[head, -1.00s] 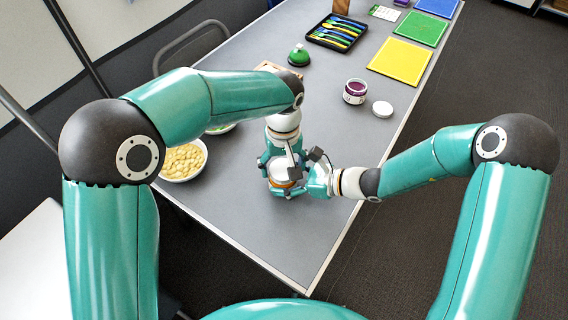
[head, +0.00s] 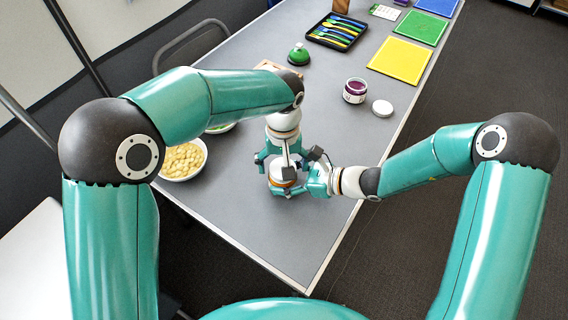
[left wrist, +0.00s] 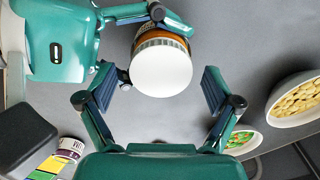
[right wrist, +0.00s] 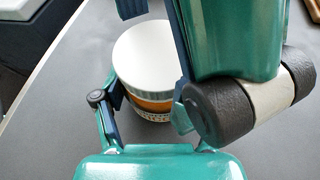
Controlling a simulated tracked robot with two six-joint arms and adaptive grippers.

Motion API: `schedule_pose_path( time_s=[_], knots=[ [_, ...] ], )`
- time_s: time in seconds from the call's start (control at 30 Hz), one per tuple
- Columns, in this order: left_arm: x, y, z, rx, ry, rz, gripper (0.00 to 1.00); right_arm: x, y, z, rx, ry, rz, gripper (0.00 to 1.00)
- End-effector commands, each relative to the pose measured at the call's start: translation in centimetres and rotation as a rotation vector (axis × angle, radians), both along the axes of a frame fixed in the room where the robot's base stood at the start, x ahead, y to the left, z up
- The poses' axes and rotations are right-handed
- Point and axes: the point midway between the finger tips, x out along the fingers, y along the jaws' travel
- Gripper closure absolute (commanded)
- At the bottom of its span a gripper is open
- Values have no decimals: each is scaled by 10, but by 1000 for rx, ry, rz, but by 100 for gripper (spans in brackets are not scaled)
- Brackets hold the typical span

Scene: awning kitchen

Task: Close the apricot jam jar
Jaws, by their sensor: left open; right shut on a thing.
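The apricot jam jar (right wrist: 152,104), with an orange body, stands on the grey table near its front end, with a white lid (left wrist: 162,68) on top. In the right wrist view the lid (right wrist: 148,48) looks level; I cannot tell how tight it is. My right gripper (right wrist: 148,108) is shut around the jar's body from the right side. My left gripper (left wrist: 155,92) is open above the jar, pointing down, its fingers apart on either side and clear of the lid. In the head view the two grippers partly hide the jar (head: 284,180).
An open purple jam jar (head: 355,90) stands farther back, its white lid (head: 382,108) lying beside it. A bowl of pale yellow food (head: 183,161) is at the left edge. A green bell (head: 299,55), a cutlery tray (head: 338,31) and a yellow board (head: 400,62) lie beyond.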

Motion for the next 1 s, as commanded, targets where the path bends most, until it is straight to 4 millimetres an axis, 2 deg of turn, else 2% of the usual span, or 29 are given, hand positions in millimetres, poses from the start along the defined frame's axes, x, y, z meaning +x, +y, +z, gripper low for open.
schedule_pose_path(
  time_s=[0.2, 0.53, 0.83, 0.87, 0.9, 1.0],
  knots=[
    [0, 0, 5, 0, -1, 1, 9, 0, 0, 0, 0, 2, 1, 100],
    [1, 0, 42, 0, -1, 0, 9, 0, 0, -1, 0, 2, 1, 100],
    [0, 0, 46, -1, -1, 0, 9, -1, 0, -1, -2, 4, 0, 100],
    [0, 0, 46, -1, -1, 0, 14, -1, 0, -1, -2, 3, 0, 100],
    [0, -1, 47, -2, -1, 4, 14, -1, 0, -1, -2, 3, 0, 100],
    [2, -1, 59, -3, -3, 45, 14, -1, 0, -1, -2, 3, 0, 100]
  ],
)
